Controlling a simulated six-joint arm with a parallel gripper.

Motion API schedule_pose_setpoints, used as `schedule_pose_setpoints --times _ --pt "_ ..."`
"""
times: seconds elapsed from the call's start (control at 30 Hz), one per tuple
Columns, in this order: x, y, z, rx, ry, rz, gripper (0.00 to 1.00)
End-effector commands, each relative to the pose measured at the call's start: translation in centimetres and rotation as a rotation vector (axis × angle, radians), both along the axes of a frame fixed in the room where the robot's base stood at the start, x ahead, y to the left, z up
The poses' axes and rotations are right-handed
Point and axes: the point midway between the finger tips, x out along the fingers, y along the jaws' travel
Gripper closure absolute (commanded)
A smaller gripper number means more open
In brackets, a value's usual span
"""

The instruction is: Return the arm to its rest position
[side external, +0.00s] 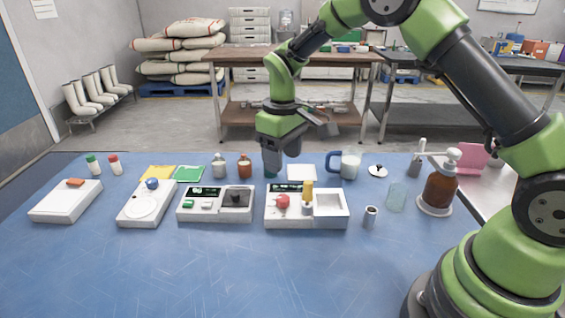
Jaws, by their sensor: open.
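My gripper (281,163) is open at the end of my green and black arm, pointing down over the back part of the blue table (300,270). It is behind a white tray-like unit (306,222) that carries a red knob (283,201), a yellow-topped post (307,192) and an open square compartment. I see nothing between the fingers, but the fingertips are partly hard to make out against the table. Whether they touch anything there cannot be told.
Left of that unit are a white unit with a dark square (215,216), a white scale-like unit (144,212) and a flat white box (67,202). A handled jar (348,165), a metal cup (371,216), a glass (397,198) and a brown pump bottle (439,188) stand right. The table's front is clear.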

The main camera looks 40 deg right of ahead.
Motion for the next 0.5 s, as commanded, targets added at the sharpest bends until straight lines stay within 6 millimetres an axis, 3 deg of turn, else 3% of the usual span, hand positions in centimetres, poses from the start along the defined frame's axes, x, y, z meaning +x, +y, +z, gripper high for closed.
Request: schedule_pose_setpoints --times 0.27,0.37,0.5 --pt "-0.1 0.0 0.7 0.002 -0.012 -0.008 0.43" --pt "-0.8 0.2 2.9 0.014 -0.047 -0.037 0.43" --pt "-3.1 0.5 8.0 0.047 -0.135 -0.115 0.43"
